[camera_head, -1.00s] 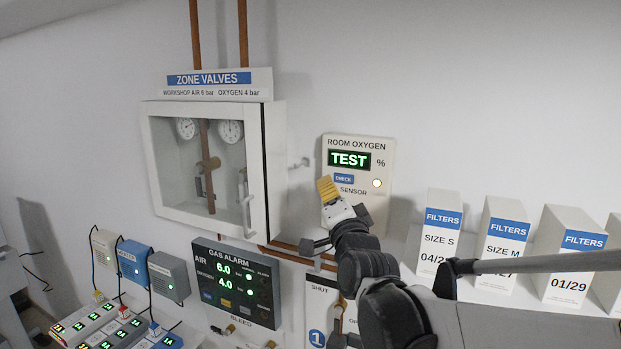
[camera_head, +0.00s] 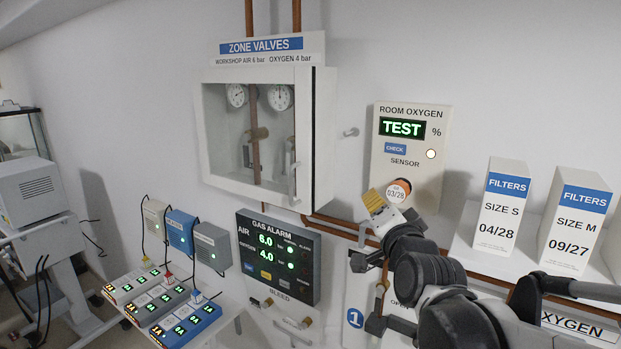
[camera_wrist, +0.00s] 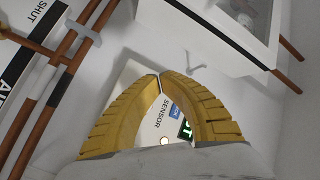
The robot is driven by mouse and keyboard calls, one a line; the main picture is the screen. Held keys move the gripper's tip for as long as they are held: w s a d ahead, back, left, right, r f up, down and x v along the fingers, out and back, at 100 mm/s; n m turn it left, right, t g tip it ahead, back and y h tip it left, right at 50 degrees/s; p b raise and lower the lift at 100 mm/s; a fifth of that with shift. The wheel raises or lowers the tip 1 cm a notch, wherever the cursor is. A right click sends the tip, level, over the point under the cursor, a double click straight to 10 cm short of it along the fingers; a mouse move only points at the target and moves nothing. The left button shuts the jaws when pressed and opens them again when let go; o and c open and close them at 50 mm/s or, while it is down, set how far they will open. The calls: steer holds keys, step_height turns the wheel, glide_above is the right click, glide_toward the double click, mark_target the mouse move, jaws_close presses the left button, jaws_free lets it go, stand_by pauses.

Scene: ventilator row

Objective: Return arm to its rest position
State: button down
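My gripper (camera_head: 374,203) shows in the head view just below the left lower part of the room oxygen panel (camera_head: 436,165). In the wrist view its two yellow ribbed fingers (camera_wrist: 160,76) curve in and meet at the tips, with nothing between them. The panel shows through the gap behind the fingers. My arm reaches up from the lower right of the head view, bent. The panel display (camera_head: 402,128) reads TEST. A round sensor (camera_head: 398,190) marked 03/28 sits at the panel's lower edge, just above the gripper and partly overlapped by it.
The zone valve cabinet (camera_head: 320,140) is left of the panel, its door standing out. The gas alarm (camera_head: 278,256) hangs below. Filter boxes (camera_head: 503,205) stand on a shelf at right. Copper pipes (camera_head: 345,222) run behind the arm. Chargers (camera_head: 160,300) sit lower left.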

steer(key=s+d+f+n+g+b, duration=0.1)
steer(key=s+f+n+g+b, duration=0.2)
steer(key=s+f+b, duration=0.5)
steer(key=s+f+n+g+b, duration=0.3)
steer(key=s+f+b, duration=0.6)
steer(key=f, duration=1.6)
steer(key=s+d+f+n+g+b, duration=0.1)
steer(key=s+f+n+g+b, duration=0.2)
steer(key=s+f+b, duration=0.6)
step_height(320, 180, down, 8)
steer(key=shift+d+r+n+g+h, duration=0.2)
steer(key=shift+d+n+g+h, duration=0.15)
steer(key=shift+g, duration=0.75)
